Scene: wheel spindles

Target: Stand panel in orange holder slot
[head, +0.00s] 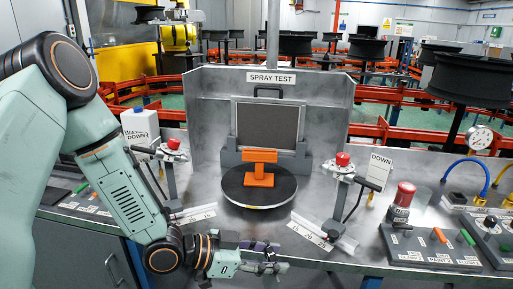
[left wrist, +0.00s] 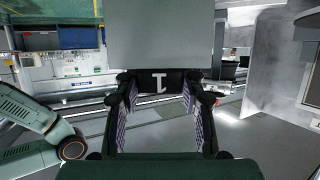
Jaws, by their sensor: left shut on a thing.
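The orange holder (head: 261,180) stands on a round dark turntable (head: 230,190) in the middle of the bench; I cannot make out anything in its slot. My left gripper (head: 280,262) is near the bench's front edge, in front of the turntable and apart from it. In the left wrist view my left gripper (left wrist: 160,100) has its two fingers either side of a black piece with a white mark. A plain grey panel (left wrist: 160,38) rises beyond this piece. I cannot make out this panel in the head view. My right gripper is not in view.
A dark framed plate (head: 268,125) with a black handle stands behind the holder, inside the grey spray test booth (head: 325,95). Red-topped posts (head: 342,165) with levers flank the turntable. A control box (head: 425,250) sits at right.

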